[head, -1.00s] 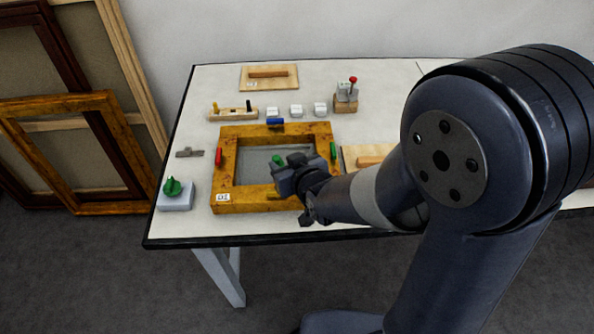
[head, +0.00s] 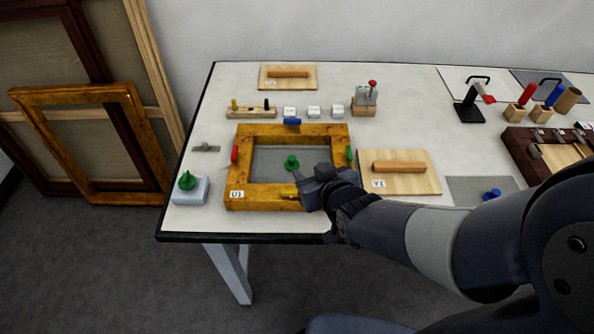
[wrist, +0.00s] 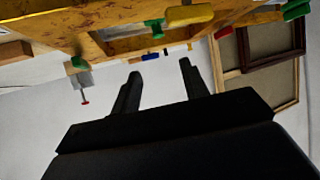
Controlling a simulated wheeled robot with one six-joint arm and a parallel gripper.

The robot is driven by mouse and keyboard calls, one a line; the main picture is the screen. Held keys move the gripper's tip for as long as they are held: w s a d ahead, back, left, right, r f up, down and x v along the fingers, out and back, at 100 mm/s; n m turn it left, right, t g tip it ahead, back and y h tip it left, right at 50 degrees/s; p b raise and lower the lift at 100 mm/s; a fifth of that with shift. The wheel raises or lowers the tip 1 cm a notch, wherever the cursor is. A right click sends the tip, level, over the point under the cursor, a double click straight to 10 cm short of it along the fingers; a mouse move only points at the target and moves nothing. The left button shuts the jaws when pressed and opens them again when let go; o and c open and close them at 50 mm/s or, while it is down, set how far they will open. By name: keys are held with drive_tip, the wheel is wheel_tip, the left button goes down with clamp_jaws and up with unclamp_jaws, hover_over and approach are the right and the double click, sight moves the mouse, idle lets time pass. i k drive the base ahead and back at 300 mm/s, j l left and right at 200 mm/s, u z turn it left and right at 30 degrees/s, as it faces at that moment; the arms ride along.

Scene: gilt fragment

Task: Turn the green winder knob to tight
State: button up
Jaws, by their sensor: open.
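Two green knobs show: one (head: 187,181) stands on a pale block (head: 190,194) at the table's left front corner, and one (head: 291,162) stands inside the gilt frame (head: 240,145). I cannot read any tight marking, nor tell which is the winder. My gripper (head: 312,186) is over the frame's front right part, apart from both knobs. In the wrist view, which is upside down, my gripper (wrist: 160,82) has its two dark fingers spread with nothing between them. The knob inside the frame also shows there (wrist: 154,29), and a green part (wrist: 297,9) is cut off at the upper right.
A yellow piece (head: 289,194), a blue one (head: 292,122), a red one (head: 235,153) and a green one (head: 349,154) sit on the frame's sides. A flat metal piece (head: 206,148) lies behind the pale block. A wooden board (head: 420,183) lies to the right.

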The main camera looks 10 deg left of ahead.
sight(187, 181)
drive_tip(key=u, duration=1.9)
